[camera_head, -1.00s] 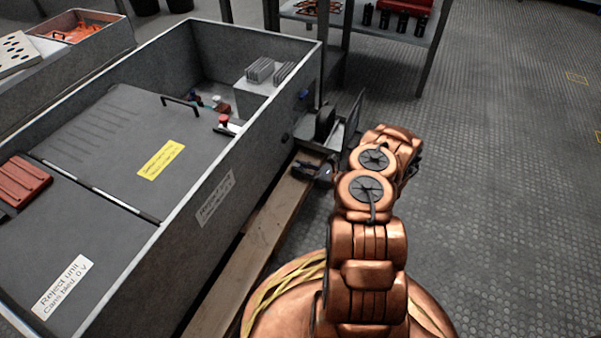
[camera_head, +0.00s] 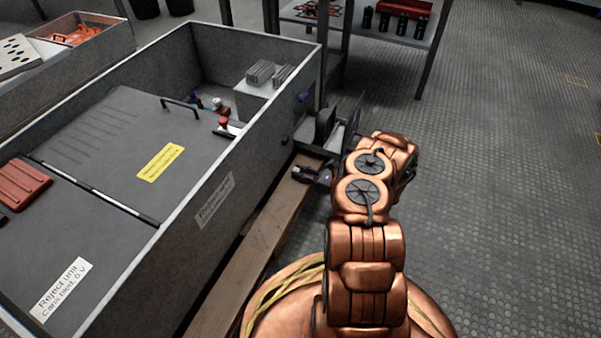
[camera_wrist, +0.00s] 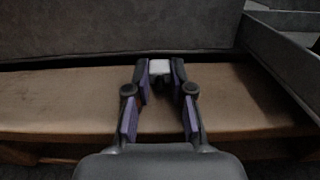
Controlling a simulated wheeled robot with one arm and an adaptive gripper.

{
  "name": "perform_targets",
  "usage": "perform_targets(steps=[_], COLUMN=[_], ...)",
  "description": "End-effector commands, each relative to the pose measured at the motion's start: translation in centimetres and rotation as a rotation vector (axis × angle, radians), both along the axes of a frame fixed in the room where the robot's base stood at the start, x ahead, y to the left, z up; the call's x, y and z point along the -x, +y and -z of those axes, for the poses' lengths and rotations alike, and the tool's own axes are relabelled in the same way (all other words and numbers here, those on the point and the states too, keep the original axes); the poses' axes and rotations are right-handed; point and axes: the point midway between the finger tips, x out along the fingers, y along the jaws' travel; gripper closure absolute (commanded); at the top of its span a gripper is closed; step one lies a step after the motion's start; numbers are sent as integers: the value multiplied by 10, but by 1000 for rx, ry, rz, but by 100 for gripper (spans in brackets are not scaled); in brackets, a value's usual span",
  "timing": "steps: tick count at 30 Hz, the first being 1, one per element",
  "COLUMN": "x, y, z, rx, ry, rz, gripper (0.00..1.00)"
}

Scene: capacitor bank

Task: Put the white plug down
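The white plug (camera_wrist: 160,67) shows in the wrist view as a small pale block with a dark part below it, between my fingertips. My gripper (camera_wrist: 160,76) has purple-padded fingers that reach both sides of it, so it looks shut on the plug. A wooden plank (camera_wrist: 70,100) lies behind and below the fingers, beside a grey wall. In the head view my gripper (camera_head: 312,174) is over the far end of the plank (camera_head: 262,240), outside the grey case (camera_head: 250,165). The plug cannot be made out there.
An open grey panel (camera_head: 350,128) stands close beyond my gripper. The case holds a grey lid, a black handle (camera_head: 180,103) and small red and white fittings (camera_head: 222,110). A shelf (camera_head: 390,28) stands behind. The floor on the right is clear.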

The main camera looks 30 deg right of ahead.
Motion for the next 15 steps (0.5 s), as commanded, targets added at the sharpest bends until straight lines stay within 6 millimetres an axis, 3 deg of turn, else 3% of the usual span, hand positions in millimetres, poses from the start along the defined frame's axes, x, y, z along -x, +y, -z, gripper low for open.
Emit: perform_targets(steps=[5,15], x=[1,3], y=[1,3], z=[6,6], rx=[3,0], ry=[9,13], rz=[0,-4], gripper=[54,54])
